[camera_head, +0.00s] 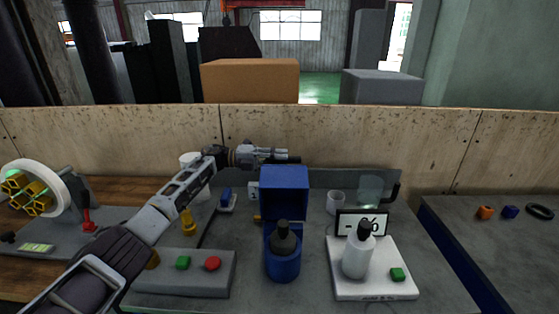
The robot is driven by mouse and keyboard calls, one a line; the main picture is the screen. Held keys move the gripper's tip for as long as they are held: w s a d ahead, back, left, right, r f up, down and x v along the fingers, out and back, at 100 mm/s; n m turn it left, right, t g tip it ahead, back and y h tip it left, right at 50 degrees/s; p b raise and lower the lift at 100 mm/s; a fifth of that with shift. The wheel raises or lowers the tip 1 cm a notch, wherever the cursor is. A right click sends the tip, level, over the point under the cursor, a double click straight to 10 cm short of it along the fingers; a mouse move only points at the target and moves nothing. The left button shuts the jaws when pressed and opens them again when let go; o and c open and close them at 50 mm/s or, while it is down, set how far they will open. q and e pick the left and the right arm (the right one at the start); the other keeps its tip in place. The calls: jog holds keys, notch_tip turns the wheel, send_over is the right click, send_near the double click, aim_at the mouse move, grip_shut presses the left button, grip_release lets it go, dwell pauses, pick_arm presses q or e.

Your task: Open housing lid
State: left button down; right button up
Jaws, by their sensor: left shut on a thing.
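The blue housing (283,265) stands in the middle of the grey bench, with a dark bottle-shaped piece (284,238) inside its round front part. Its blue lid (285,181) stands raised above and behind the round part. My left gripper (292,156) reaches in from the left, with its fingers at the lid's top edge. It is shut on the lid, though the exact contact is hard to see. My right gripper is not in view.
A white scale (375,285) with a white bottle (358,252) stands right of the housing. A control box (190,285) with green and red buttons sits to the left. A white ring machine (62,190) is at far left. A wooden wall (330,140) closes the back.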

pick_arm(q)
jog(key=shift+w+a+r, duration=0.1)
jog(key=shift+w+r, duration=0.05)
jog(key=shift+r, duration=0.05)
jog(key=c, duration=1.3)
grip_release()
jog(key=shift+o, duration=0.2)
jog(key=shift+a+f, duration=0.1)
jog(key=shift+a, duration=0.5)
jog(key=a, duration=1)
jog(key=shift+a, duration=0.3)
jog(key=shift+f, duration=0.1)
